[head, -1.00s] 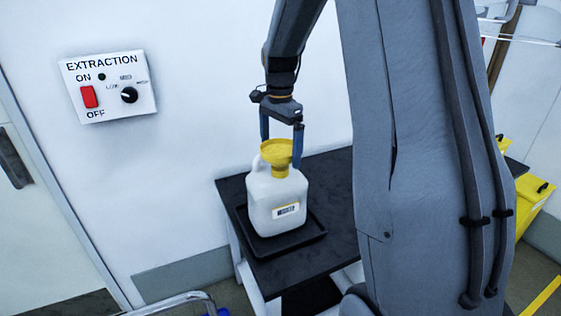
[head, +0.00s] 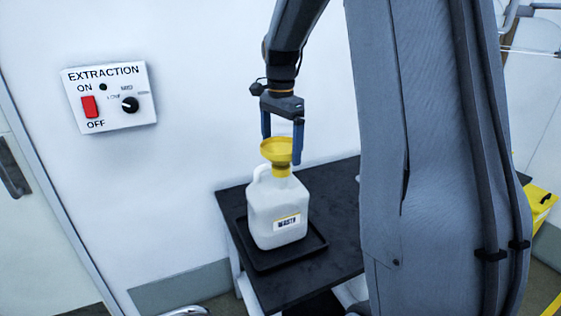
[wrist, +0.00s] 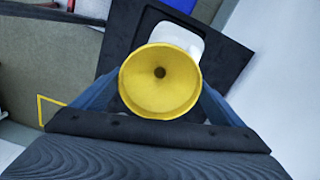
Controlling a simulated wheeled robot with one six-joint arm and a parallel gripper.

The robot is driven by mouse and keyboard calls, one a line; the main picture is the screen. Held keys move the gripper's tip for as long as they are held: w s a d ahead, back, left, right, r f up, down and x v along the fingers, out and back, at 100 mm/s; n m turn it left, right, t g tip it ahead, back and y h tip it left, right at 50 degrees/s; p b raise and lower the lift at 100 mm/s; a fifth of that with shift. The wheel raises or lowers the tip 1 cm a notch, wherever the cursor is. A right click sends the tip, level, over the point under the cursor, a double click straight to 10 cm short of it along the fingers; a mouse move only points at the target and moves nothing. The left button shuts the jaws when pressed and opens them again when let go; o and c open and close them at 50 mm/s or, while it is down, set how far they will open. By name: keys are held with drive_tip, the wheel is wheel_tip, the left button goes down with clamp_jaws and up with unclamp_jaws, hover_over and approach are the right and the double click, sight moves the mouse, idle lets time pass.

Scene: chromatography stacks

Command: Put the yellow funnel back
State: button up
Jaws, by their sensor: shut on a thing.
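The yellow funnel (head: 278,151) sits upright at the mouth of a white jug (head: 277,208) with a waste label. My gripper (head: 282,158) points down over the jug and is shut on the funnel, with a blue finger on each side of its cone. In the wrist view the funnel (wrist: 160,82) is seen from above, its bowl empty and its hole in the middle. Whether the spout is inside the jug's neck cannot be told for certain.
The jug stands in a black tray (head: 262,262) on a dark bench (head: 335,210) against the wall. An extraction switch box (head: 108,98) is on the wall at left. A yellow bin (head: 541,203) is at right. The bench right of the tray is clear.

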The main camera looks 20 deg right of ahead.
sight(281, 150)
wheel_tip(281, 150, up, 6)
drive_tip(key=shift+b, duration=0.5)
drive_tip(key=shift+r+p, duration=1.5)
drive_tip(key=shift+p, duration=0.05)
